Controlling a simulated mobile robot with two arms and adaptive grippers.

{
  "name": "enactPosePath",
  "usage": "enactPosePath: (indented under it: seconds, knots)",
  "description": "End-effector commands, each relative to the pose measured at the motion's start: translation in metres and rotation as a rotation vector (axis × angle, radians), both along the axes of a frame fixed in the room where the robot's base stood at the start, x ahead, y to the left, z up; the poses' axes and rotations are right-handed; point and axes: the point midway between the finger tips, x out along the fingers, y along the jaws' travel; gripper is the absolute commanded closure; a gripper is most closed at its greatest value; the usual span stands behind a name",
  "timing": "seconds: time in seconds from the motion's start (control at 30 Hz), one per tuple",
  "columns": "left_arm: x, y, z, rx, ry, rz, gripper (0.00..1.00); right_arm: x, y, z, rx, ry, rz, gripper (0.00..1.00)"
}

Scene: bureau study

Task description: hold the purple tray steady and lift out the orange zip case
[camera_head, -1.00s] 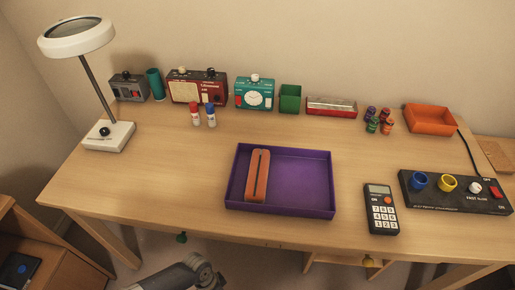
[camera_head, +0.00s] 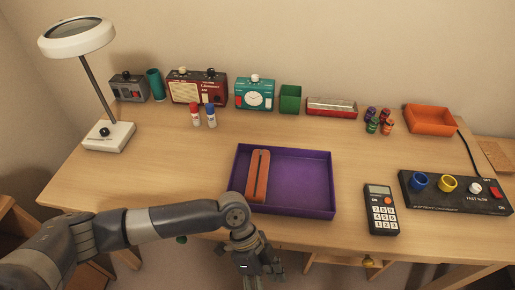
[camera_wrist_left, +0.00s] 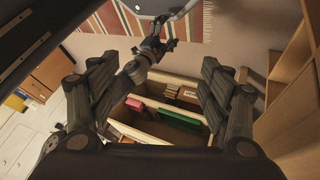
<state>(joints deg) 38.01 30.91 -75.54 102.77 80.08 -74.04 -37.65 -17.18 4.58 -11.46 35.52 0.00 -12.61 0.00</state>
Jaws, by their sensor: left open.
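The purple tray (camera_head: 303,189) lies on the desk near its front edge. My left gripper (camera_head: 250,274) is in front of the desk edge, nearer to me than the tray and touching neither object. In the left wrist view my left gripper (camera_wrist_left: 160,92) shows its two fingers spread with nothing between them. A dark jointed arm, apparently my right one (camera_wrist_left: 150,52), shows beyond them, its jaw state unclear.
A calculator (camera_head: 381,209) and a black control panel (camera_head: 455,193) lie right of the tray. A lamp (camera_head: 108,136) stands at the left. Small boxes and an orange bin (camera_head: 430,118) line the back. The desk left of the tray is clear. A compartmented drawer (camera_wrist_left: 155,125) shows below the left gripper.

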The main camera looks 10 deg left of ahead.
Motion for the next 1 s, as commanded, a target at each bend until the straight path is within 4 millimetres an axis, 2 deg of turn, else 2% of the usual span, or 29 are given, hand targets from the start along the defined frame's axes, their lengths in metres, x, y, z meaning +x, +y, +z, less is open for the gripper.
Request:
enactPosePath:
  seconds: [0.03, 0.1, 0.2, 0.27, 0.47, 0.7, 0.9, 0.93, 1.0]
  knots:
    - [0.017, -0.021, 0.019, -0.071, -0.061, -0.008, 0.28, 0.0, 0.0, 0.0, 0.0, 0.0, 0.0, 0.18]
    - [0.036, -0.048, 0.045, -0.166, -0.141, -0.02, 0.28, 0.0, 0.0, 0.0, 0.0, 0.0, 0.0, 0.18]
    - [0.063, -0.079, 0.08, -0.282, -0.262, -0.054, 0.28, 0.0, 0.0, 0.0, 0.0, 0.0, 0.0, 0.18]
    - [0.088, -0.073, 0.084, -0.274, -0.374, -0.162, 0.28, 0.0, 0.0, 0.0, 0.0, 0.0, 0.0, 0.18]
    - [0.16, -0.06, 0.116, -0.238, -0.693, -0.498, 0.28, 0.0, 0.0, 0.0, 0.0, 0.0, 0.0, 0.18]
    - [0.236, -0.038, 0.17, -0.123, -0.968, -0.899, 0.28, 0.0, 0.0, 0.0, 0.0, 0.0, 0.0, 0.18]
    - [0.282, -0.015, 0.217, -0.005, -1.081, -1.199, 0.28, 0.0, 0.0, 0.0, 0.0, 0.0, 0.0, 0.18]
    - [0.281, 0.001, 0.205, 0.022, -1.029, -1.221, 0.28, 0.0, 0.0, -0.001, 0.0, 0.0, 0.0, 0.18]
    - [0.283, 0.025, 0.196, 0.067, -0.958, -1.271, 0.28, 0.0, 0.0, 0.0, 0.0, 0.0, 0.0, 0.18]
